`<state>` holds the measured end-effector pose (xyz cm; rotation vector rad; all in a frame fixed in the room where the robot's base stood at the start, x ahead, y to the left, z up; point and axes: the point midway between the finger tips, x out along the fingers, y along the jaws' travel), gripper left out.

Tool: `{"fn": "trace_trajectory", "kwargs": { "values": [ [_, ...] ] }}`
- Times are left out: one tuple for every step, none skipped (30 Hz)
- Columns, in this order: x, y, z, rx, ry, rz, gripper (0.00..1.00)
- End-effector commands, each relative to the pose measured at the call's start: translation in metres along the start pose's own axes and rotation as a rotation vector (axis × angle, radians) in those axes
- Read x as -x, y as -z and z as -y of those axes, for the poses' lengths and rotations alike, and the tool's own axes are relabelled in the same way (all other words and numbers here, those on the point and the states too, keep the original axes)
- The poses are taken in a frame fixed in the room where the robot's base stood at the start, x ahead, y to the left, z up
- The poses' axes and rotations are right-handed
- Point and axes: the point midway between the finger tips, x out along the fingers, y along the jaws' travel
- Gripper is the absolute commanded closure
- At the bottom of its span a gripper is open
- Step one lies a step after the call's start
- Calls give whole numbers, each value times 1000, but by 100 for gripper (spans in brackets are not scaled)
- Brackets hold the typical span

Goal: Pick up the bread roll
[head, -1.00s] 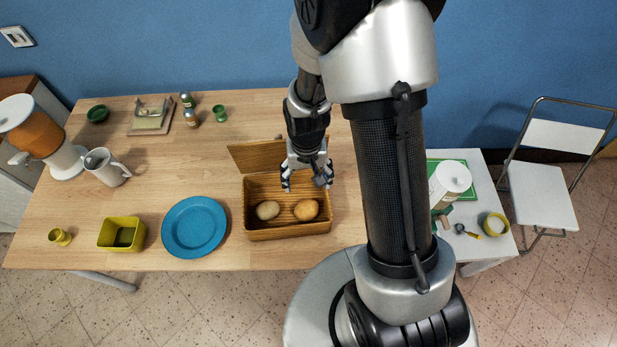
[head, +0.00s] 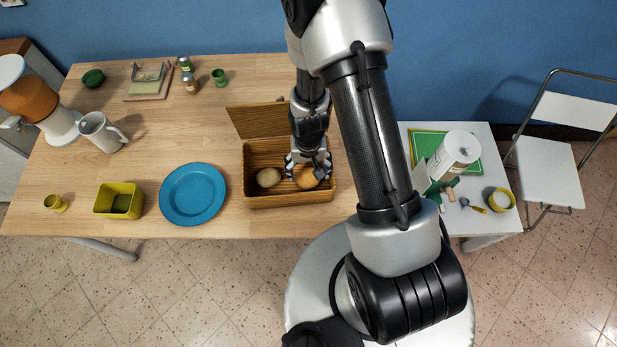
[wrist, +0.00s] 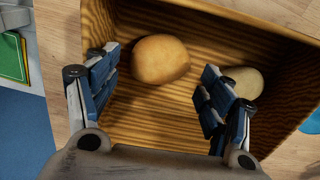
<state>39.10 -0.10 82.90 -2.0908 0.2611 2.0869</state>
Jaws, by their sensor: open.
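The bread roll (head: 311,180), golden brown and rounded, lies in the right part of the wooden box (head: 290,202). A paler, smaller roundish item (head: 268,177) lies to its left in the same box. My gripper (head: 307,167) is down at the box, over the bread roll, and partly hides it. In the wrist view the open fingers (wrist: 160,75) stand apart with the bread roll (wrist: 160,58) ahead of the gap between them. The paler item (wrist: 243,82) is outside the gap, beyond the right finger. Contact with the roll does not show.
The box's lid (head: 258,120) stands open at the back. A blue plate (head: 193,194) lies left of the box, with a yellow square bowl (head: 118,200) beyond it. A white side table (head: 490,150) with several items stands right. The table's middle back is clear.

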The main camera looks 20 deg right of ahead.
Motion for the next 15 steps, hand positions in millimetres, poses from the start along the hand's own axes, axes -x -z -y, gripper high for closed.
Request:
{"fn": "trace_trajectory", "kwargs": {
  "values": [
    [-10,-1,0,0,-1,2,26],
    [-15,-1,1,1,-1,3,26],
    [-21,-1,1,1,-1,3,26],
    [-26,-2,2,1,-1,4,26],
    [-32,-2,1,0,-1,4,26],
    [-37,-2,1,0,-1,3,26],
    [-40,-1,1,-1,-1,3,26],
    [-43,-1,1,0,-1,2,26],
    [-45,-1,1,0,-1,2,26],
    [-45,-1,1,0,-1,1,26],
    [-45,-1,1,0,-1,1,26],
    [-44,-1,1,0,-1,0,26],
    [-44,-1,1,0,-1,0,26],
    [-44,-1,1,0,-1,0,26],
    [-44,-1,1,0,-1,1,26]
  ]
}}
